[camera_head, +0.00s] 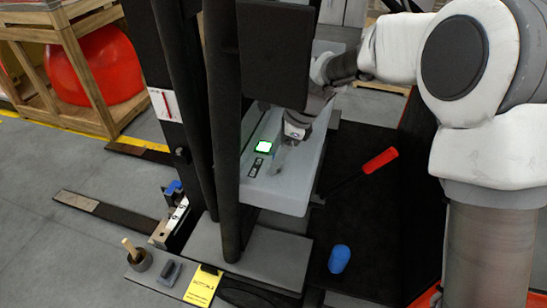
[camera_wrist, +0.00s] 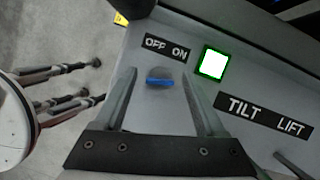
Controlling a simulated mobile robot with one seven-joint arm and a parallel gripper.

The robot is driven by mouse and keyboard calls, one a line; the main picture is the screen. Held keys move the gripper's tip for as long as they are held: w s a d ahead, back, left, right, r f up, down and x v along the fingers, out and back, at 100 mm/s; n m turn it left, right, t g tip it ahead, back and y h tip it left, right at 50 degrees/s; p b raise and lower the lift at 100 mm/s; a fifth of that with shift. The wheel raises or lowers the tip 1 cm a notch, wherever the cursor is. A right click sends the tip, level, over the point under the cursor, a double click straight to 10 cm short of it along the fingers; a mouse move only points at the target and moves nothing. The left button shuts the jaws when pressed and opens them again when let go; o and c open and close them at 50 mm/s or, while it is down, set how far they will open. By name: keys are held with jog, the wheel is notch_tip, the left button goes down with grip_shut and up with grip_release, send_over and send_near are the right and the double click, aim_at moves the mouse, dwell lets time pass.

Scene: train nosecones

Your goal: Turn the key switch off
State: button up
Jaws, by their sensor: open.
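The key switch (camera_wrist: 160,82) is a round grey dial with a flat blue handle, below the OFF ON label (camera_wrist: 166,48) on the grey panel. Its blue handle lies nearly level across the wrist picture. My gripper (camera_wrist: 158,76) is open, with one finger on each side of the switch; I cannot tell whether either finger touches it. In the head view, my gripper (camera_head: 279,160) is low over the grey control box (camera_head: 292,195), and the key switch cannot be made out there.
A lit green-framed square (camera_wrist: 213,64) sits right of the switch, above the TILT LIFT label (camera_wrist: 265,115). A lever with a red handle (camera_head: 380,160) sticks out right of the box. Black uprights (camera_head: 222,120) stand close to its left. A blue cylinder (camera_head: 339,258) stands in front.

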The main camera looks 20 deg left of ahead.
jog(key=shift+a+f, duration=0.15)
jog(key=shift+f, duration=0.2)
grip_shut()
